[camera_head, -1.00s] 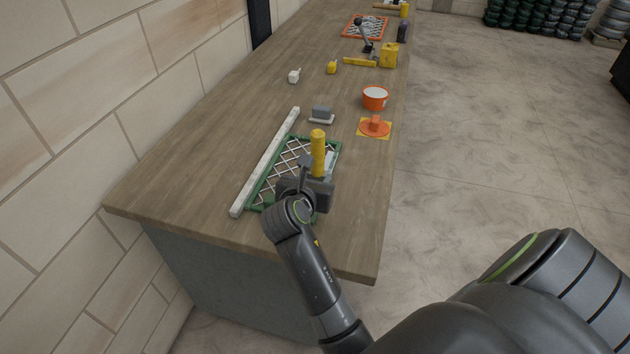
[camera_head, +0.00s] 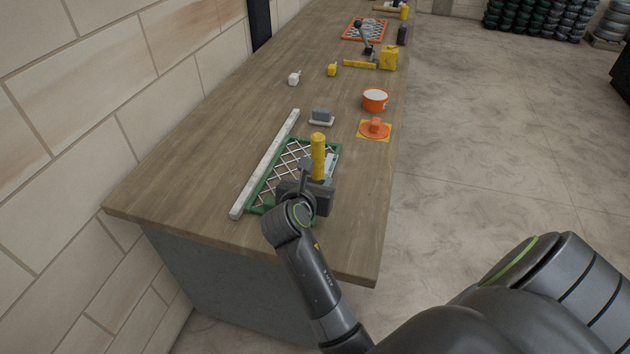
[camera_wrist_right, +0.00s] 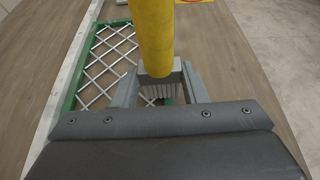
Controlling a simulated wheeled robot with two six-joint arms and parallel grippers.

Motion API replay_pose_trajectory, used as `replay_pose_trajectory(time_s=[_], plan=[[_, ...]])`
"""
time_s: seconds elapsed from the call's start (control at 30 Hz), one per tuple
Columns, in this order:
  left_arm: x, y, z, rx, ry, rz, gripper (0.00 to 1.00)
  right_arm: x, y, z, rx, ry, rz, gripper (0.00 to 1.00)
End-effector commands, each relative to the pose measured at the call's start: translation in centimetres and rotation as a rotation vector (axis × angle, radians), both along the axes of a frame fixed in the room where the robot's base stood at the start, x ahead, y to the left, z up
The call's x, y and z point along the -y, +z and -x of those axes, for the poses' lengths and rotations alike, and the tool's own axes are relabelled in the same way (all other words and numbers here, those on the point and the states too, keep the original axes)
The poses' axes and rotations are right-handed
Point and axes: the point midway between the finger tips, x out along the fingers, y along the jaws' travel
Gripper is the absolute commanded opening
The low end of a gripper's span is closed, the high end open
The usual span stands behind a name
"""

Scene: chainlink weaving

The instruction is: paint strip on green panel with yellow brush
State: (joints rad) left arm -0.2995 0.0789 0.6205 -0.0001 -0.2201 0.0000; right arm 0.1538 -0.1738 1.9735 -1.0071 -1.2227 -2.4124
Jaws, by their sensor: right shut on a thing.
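The yellow brush (camera_head: 318,155) stands upright in my right gripper (camera_head: 317,184), which is shut on it. In the right wrist view the yellow handle (camera_wrist_right: 152,35) rises from between the fingers, with pale bristles below. The green panel (camera_head: 262,190) is a green frame with a white chain-link lattice, lying on the bench; it also shows in the right wrist view (camera_wrist_right: 72,98). The brush and gripper are over the panel's right part. The gripper hides the panel's near right corner, and I cannot tell whether the bristles touch it. My left gripper is not in view.
A long whitish bar (camera_head: 266,165) lies along the panel's left side. A grey block (camera_head: 321,115), an orange tool on a yellow square (camera_head: 375,130) and an orange tub (camera_head: 375,99) stand beyond it. The bench (camera_head: 200,150) is clear to the left of the bar.

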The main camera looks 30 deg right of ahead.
Motion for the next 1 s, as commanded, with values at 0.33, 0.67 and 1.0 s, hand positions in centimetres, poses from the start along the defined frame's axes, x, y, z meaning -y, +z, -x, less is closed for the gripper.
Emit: replay_pose_trajectory(time_s=[0.33,0.67,1.0], plan=[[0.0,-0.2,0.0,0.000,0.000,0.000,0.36,0.0,-0.7,0.0,-0.001,0.001,0.001,0.16],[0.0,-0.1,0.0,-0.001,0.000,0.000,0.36,0.0,-1.1,0.0,-0.001,-0.001,0.001,0.16],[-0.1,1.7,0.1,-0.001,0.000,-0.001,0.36,1.2,-0.8,-1.0,-0.001,0.001,0.003,0.16]])
